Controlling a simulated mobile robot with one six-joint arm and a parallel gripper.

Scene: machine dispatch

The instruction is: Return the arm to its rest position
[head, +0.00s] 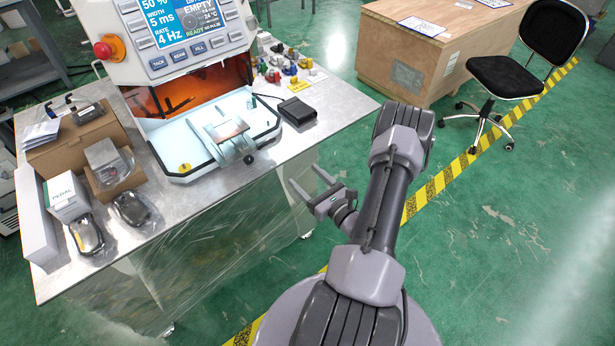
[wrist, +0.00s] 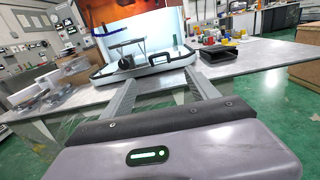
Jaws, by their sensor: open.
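My gripper (head: 309,188) is open and empty in the head view. It is held in the air just off the right front edge of the metal table (head: 215,190), over the green floor side. My arm rises from the lower middle of the head view and bends at an upper joint, with the gripper pointing left toward the table. In the wrist view, the two fingers of my gripper (wrist: 165,88) stand apart with nothing between them, and the table with the machine lies beyond them.
A machine (head: 180,40) with a screen and white tray (head: 205,165) stands on the table. A wooden crate (head: 410,60) and black chair (head: 505,77) stand behind. Floor at right is clear.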

